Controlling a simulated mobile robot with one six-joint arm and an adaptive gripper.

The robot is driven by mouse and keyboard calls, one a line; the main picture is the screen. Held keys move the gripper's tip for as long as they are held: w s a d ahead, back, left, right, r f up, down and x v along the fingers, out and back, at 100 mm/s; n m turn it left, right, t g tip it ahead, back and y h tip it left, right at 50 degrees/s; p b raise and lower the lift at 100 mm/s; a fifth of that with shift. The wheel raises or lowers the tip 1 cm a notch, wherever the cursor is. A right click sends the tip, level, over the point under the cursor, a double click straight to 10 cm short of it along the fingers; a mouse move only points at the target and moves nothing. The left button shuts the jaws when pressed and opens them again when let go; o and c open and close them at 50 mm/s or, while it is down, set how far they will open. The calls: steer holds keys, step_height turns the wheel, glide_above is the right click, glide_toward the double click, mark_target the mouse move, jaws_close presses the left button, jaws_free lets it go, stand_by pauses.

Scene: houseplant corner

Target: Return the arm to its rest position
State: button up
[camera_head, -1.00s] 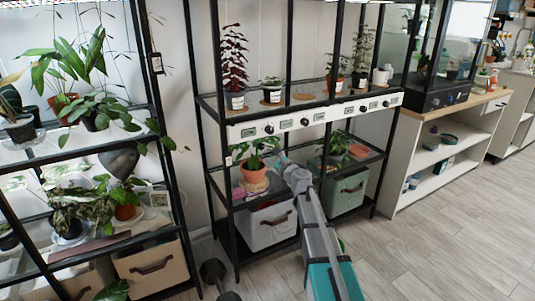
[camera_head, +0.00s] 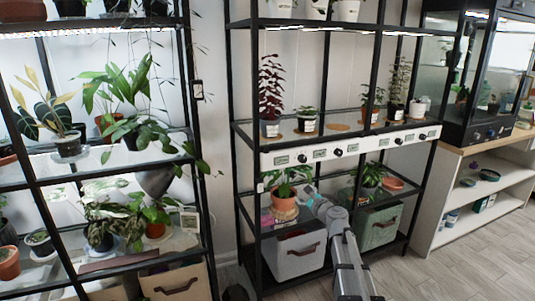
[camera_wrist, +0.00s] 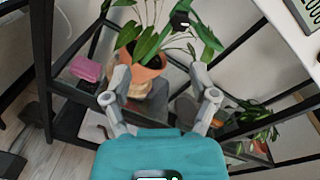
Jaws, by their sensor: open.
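My arm reaches from the bottom of the head view toward the lower shelf of the middle rack. My gripper (camera_head: 308,193) is at the shelf's front, just right of a leafy plant in a terracotta pot (camera_head: 283,204). In the wrist view my gripper (camera_wrist: 159,84) is open, its two grey fingers apart with nothing held between them. The same terracotta pot (camera_wrist: 143,75) stands beyond the gap between the fingers. I cannot tell the exact distance between fingers and pot.
The rack's black posts and the white control panel (camera_head: 350,148) are close around my arm. A pink box (camera_wrist: 86,68) sits beside the pot. Fabric bins, one grey (camera_head: 296,256) and one green (camera_head: 378,228), are below. Open floor (camera_head: 470,265) lies at right.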

steer(key=s+a+f+n+g, duration=0.4)
steer(key=s+f+n+g, duration=0.15)
steer(key=s+n, duration=0.25)
steer(key=s+a+f+n+g, duration=0.4)
steer(key=s+a+f+n, duration=0.15)
steer(key=s+n, duration=0.2)
steer(key=s+d+f+n+g+h, duration=0.3)
steer(key=s+d+n, duration=0.1)
steer(key=s, duration=0.4)
steer(key=s+d+f+n+g+h, duration=0.3)
steer(key=s+n+g+h, duration=0.15)
steer(key=s, duration=0.45)
step_height(320, 180, up, 35)
steer(key=p, duration=3.6)
steer(key=shift+t+y, duration=0.3)
steer(key=shift+y, duration=0.15)
steer(key=shift+w+r, duration=0.1)
